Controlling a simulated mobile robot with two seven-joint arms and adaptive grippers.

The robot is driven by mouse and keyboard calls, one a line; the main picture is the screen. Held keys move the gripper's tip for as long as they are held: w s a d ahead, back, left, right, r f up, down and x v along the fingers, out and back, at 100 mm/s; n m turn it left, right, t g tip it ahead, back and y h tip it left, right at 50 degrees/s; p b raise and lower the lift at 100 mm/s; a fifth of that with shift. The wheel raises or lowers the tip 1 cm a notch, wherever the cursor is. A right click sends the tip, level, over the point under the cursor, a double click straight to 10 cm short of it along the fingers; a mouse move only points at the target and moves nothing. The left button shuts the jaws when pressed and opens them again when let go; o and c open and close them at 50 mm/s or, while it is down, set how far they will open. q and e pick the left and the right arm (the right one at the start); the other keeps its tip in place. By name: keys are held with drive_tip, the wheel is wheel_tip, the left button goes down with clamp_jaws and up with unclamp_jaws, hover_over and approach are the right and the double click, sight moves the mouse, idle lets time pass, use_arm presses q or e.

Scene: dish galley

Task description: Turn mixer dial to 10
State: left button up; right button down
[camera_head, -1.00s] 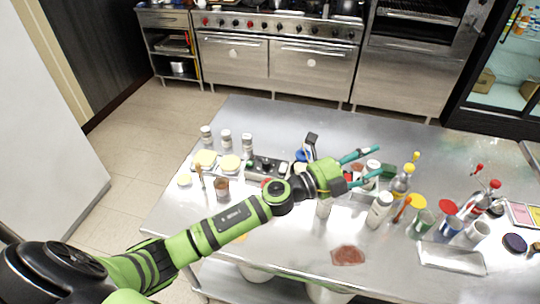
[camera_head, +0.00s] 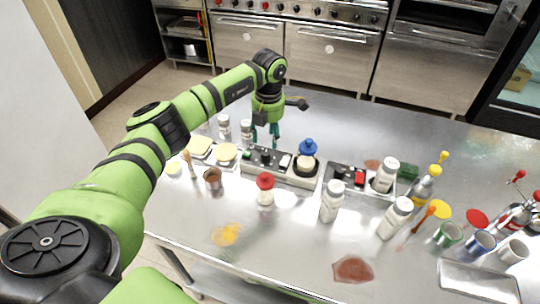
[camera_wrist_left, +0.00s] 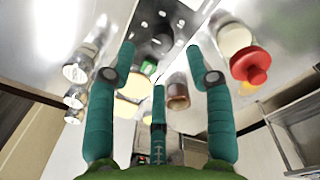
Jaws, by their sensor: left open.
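A long grey-white appliance with a black control panel (camera_head: 283,169) stands on the steel table in the head view, probably the mixer. I cannot read any dial setting. My left gripper (camera_head: 266,137) is open and empty, its teal fingers pointing down over or just behind the panel's left end. In the wrist view the open fingers (camera_wrist_left: 160,65) frame the panel, with a green part (camera_wrist_left: 148,67) between them. My right gripper is not in view.
The table's front holds yellow (camera_head: 226,234) and reddish (camera_head: 353,270) spills.

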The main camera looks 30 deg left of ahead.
sight(266, 153)
use_arm(q)
drive_tip(key=shift+s+f, duration=0.2)
drive_tip(key=shift+f, duration=0.15)
wheel_tip(266, 153, down, 5)
drive_tip(key=shift+a+r+p, duration=0.15)
drive_tip(key=shift+p, duration=0.95)
drive_tip(key=shift+f, duration=0.6)
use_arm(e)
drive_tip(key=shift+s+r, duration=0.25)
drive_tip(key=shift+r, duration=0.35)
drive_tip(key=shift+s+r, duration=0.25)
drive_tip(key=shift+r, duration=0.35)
use_arm(q)
drive_tip(key=shift+c, duration=0.4)
clamp_jaws()
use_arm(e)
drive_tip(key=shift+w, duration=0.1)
